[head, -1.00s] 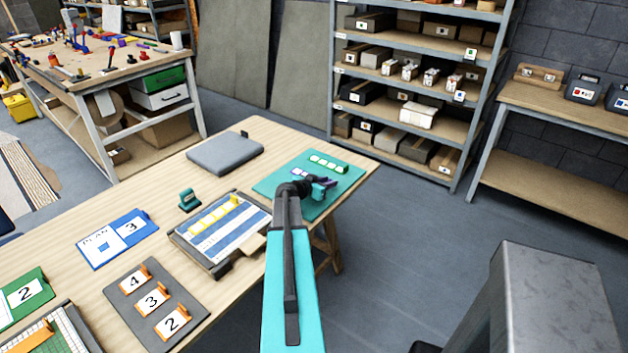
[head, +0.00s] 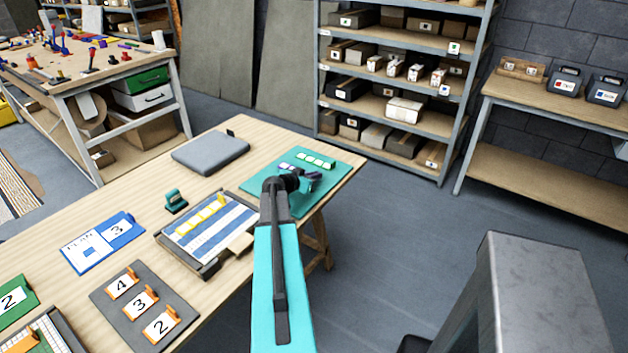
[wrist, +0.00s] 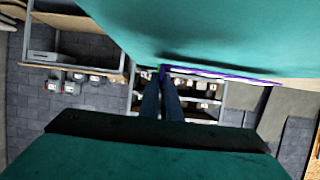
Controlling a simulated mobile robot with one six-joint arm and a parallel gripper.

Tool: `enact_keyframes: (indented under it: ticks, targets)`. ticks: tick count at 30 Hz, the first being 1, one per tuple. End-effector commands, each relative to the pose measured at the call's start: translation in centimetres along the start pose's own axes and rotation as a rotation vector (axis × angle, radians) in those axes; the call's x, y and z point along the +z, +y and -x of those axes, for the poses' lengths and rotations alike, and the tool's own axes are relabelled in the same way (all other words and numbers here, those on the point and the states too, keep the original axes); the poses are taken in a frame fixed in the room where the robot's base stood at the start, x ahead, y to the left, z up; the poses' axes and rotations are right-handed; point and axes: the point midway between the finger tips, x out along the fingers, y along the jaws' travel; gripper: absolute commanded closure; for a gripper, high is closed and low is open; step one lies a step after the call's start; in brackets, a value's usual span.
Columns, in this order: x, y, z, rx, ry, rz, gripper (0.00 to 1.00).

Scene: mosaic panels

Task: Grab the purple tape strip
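The purple tape strip (head: 289,167) lies on the teal mat (head: 328,167) at the table's far right end. It bears white squares and is partly hidden by my arm in the head view. My gripper (head: 313,179) is low over the mat, just in front of the strip. In the wrist view the strip (wrist: 225,74) shows edge-on as a thin purple line running right from the fingertips. My two dark fingers (wrist: 161,80) are close together, with a small purple piece at their tips. I cannot tell whether they grip it.
A green strip (head: 316,160) lies behind on the same mat. A tray (head: 182,238) with a yellow strip, a teal stamp-like object (head: 175,201) and a grey pad (head: 210,152) stand to the left.

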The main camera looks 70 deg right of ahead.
Motion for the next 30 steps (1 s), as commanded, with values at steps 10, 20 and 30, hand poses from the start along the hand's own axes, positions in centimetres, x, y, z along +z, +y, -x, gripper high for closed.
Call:
enact_keyframes:
  ticks: [10,20,30]
  targets:
    - [-2.1,2.2,0.0,0.003,0.0,-0.002,1.0]
    - [-3.8,8.4,-2.4,0.004,0.001,-0.002,1.0]
    - [-5.3,13.2,-4.3,0.002,0.0,0.0,1.0]
